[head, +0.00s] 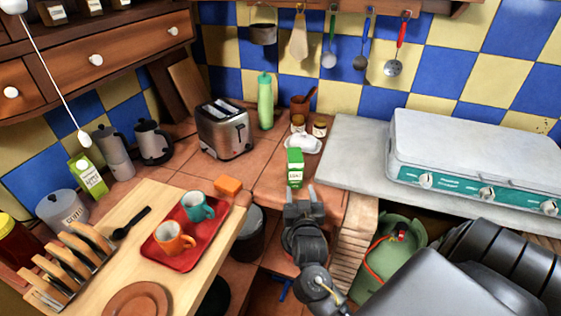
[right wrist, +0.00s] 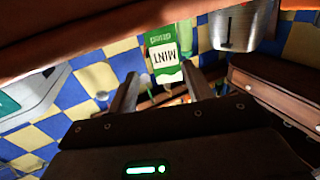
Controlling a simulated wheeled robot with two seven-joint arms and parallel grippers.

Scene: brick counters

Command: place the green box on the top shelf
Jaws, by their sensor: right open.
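The green box (head: 295,168), a small green-and-white carton, stands upright on the tiled counter (head: 258,185) near its front edge. In the right wrist view the green box (right wrist: 165,60) appears upside down with the word MINT, beyond and between my finger tips. My right gripper (head: 302,193) is open and empty, just in front of the box at the counter edge. It also shows in the right wrist view (right wrist: 161,88). A wooden shelf (head: 75,22) with small jars is at the upper left, above drawers; I cannot tell if it is the top shelf. My left gripper is not in view.
A white dish (head: 303,144) and small jars (head: 319,129) sit just behind the box. A toaster (head: 226,130) and a green bottle (head: 265,101) stand further left. An orange sponge (head: 228,186) lies left of the box. A gas stove (head: 475,160) is at right.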

